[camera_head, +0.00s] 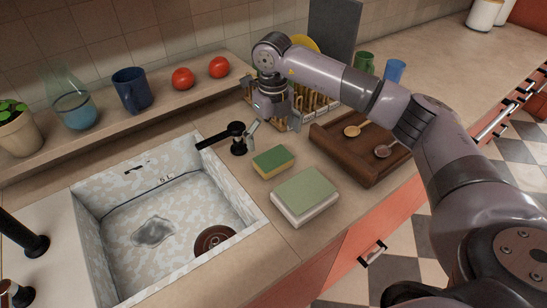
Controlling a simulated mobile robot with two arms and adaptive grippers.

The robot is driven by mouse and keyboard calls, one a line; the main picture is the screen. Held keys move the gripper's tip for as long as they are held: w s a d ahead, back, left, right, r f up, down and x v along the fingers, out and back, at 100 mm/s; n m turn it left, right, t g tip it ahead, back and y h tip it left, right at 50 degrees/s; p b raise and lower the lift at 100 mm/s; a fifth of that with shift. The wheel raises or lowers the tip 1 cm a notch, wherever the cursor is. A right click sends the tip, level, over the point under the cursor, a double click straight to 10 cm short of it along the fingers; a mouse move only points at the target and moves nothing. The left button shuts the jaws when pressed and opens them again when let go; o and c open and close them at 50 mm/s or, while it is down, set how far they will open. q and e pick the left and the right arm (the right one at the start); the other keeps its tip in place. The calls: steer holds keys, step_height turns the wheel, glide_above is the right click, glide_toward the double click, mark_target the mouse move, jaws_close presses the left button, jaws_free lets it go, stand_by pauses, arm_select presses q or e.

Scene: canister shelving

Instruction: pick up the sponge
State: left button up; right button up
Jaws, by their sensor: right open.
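The sponge (273,162) is a small block with a green top and yellow sides. It lies on the counter to the right of the sink, behind a larger pale green and white block (304,194). My right gripper (272,122) points down above and behind the sponge, near the black tap. It is open and apart from the sponge, with nothing seen between its fingers. My left gripper is not in view.
The black tap (238,138) stands close to the gripper, at the edge of the stone sink (85,225). A dish rack (322,106) is behind. A brown wooden tray (352,165) with two spoons is at right. A ledge holds a blue mug (132,90) and tomatoes (182,78).

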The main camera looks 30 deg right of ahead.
mark_target(273, 157)
step_height(273, 157, down, 3)
steer(key=shift+w+r+p, duration=0.1)
steer(key=shift+w+p, duration=0.05)
steer(key=shift+p, duration=0.15)
steer(key=shift+f+p, duration=0.5)
steer(key=shift+f, duration=0.3)
steer(key=f+p, duration=0.1)
steer(key=f, duration=0.2)
steer(key=shift+w+d+f+p, duration=0.1)
steer(key=shift+d+f+p, duration=0.1)
steer(key=shift+f+p, duration=0.2)
steer(key=shift+f, duration=0.3)
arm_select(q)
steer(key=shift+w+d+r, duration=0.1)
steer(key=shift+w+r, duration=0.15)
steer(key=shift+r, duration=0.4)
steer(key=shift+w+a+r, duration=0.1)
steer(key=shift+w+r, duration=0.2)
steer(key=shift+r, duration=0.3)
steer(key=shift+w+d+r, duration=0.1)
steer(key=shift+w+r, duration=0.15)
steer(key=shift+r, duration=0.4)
arm_select(e)
steer(key=c, duration=0.9)
